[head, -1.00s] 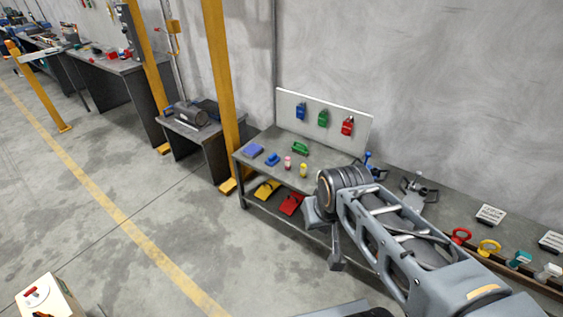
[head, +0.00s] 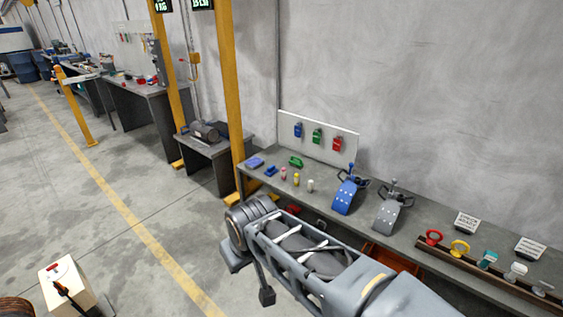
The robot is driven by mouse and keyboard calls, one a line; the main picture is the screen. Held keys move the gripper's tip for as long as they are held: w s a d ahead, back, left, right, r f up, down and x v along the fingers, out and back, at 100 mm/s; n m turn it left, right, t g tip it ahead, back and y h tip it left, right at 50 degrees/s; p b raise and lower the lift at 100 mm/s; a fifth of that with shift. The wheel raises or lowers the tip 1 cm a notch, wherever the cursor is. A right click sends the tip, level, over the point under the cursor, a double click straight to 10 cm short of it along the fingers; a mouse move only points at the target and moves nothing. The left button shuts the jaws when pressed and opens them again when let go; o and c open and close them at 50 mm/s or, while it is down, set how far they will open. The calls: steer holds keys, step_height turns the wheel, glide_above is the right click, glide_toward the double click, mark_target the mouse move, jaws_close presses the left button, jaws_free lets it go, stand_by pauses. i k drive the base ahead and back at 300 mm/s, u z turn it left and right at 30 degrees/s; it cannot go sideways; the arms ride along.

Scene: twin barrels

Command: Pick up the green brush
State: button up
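The green brush (head: 296,162) lies on the grey workbench (head: 262,185), near its left end and in front of the white board. It is small in the head view, and its bristles cannot be made out. A similar blue brush (head: 271,171) lies a little to its left and nearer. My gripper (head: 251,277) is in front of the bench, lower in the picture and well apart from the green brush. Its two fingers are spread with floor showing between them, and nothing is held.
A blue block (head: 255,162) and several small bottles (head: 296,180) stand near the brushes. A blue device (head: 346,193) and a grey one (head: 388,209) stand further right. A yellow post (head: 232,90) rises at the bench's left end.

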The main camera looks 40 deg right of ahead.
mark_target(298, 164)
steer(key=u, duration=0.2)
steer(key=i, duration=1.95)
steer(key=z, duration=0.5)
steer(key=i, duration=1)
steer(key=z, duration=1.5)
steer(key=i, duration=0.85)
steer(key=z, duration=0.7)
